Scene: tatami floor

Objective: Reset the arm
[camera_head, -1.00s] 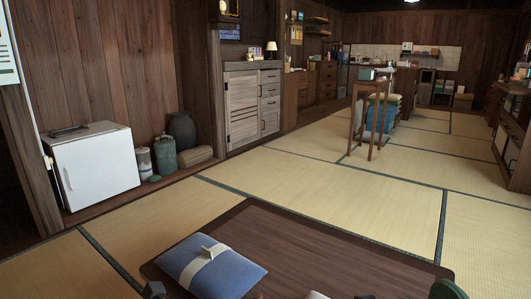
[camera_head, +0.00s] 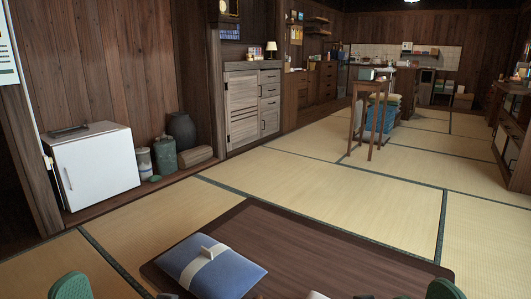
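Neither gripper can be made out in the head view. A green rounded part of my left arm shows at the bottom left edge, and a matching green part of my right arm shows at the bottom right. Small dark and pale bits at the bottom edge are too cut off to identify. A dark wooden low table (camera_head: 345,262) stands in front of me. A blue folded cloth bundle with a white band (camera_head: 228,277) lies on its left part.
A small white fridge (camera_head: 95,170) stands at the left wall, beside dark jars (camera_head: 182,131). A wooden cabinet (camera_head: 243,108) stands behind. A tall wooden stand (camera_head: 372,115) is on the tatami farther back. Tatami floor (camera_head: 330,185) beyond the table is clear.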

